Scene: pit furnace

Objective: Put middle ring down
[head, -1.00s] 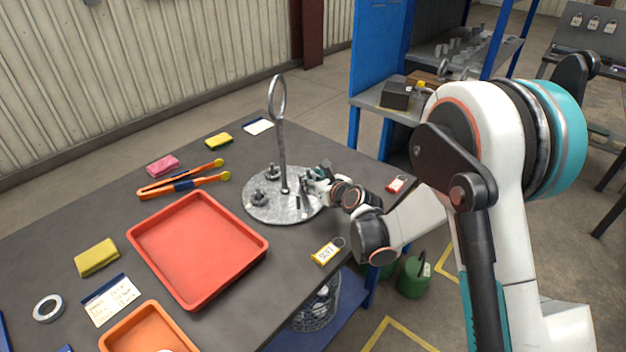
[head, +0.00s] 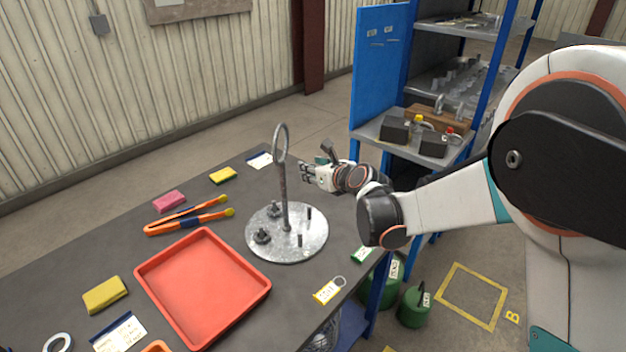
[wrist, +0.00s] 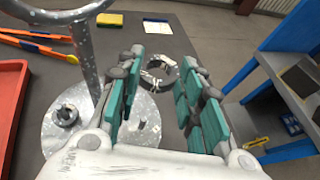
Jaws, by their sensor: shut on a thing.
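A grey metal ring (wrist: 151,83) with markings on its face shows between my fingertips in the wrist view. My gripper (head: 306,172) is shut on it, over the table just beyond the right rear edge of the round metal plate (head: 268,250). In the head view the fingers largely hide the ring. The plate carries a tall post with a loop on top (head: 281,150). Two dark knobbed parts (head: 262,236) sit on its left side. Two short bare pegs (head: 300,240) stand on its right side.
A red tray (head: 205,285), orange tongs (head: 190,216), sponges (head: 105,294) and a yellow tag (head: 328,291) lie on the dark table. A blue shelf rack (head: 376,75) stands behind my arm. Table beyond the plate is mostly clear.

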